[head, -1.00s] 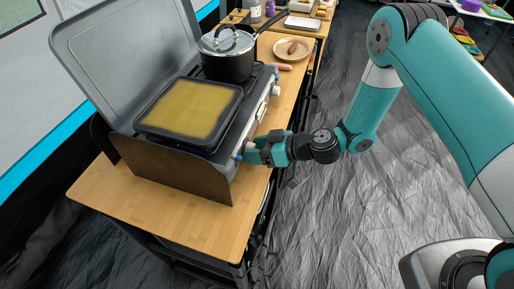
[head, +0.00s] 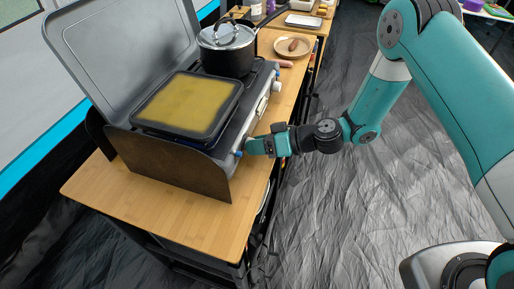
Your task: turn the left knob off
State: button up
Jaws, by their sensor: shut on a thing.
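The camping stove (head: 230,140) stands on a wooden table with its grey lid open. Its knobs are on the front side, facing my arm. The right knob (head: 276,87) is pale and in clear view near the pot. The left knob is at the near end of the front, mostly hidden by my gripper (head: 247,149). A small blue spot (head: 238,153) shows beside the fingertips. My gripper is shut on the left knob, reaching in from the right. The knob's exact angle cannot be read.
A dark square pan (head: 190,105) with yellow content sits on the near burner. A lidded pot (head: 228,50) is on the far burner. A brown windscreen panel (head: 175,165) stands close left of my gripper. A plate with a sausage (head: 293,46) lies farther back.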

jog(key=shift+w+f+m+g+y+b, duration=0.1)
jog(key=shift+m+g+y+b, duration=0.2)
jog(key=shift+m+b, duration=0.45)
jog(key=o, duration=0.9)
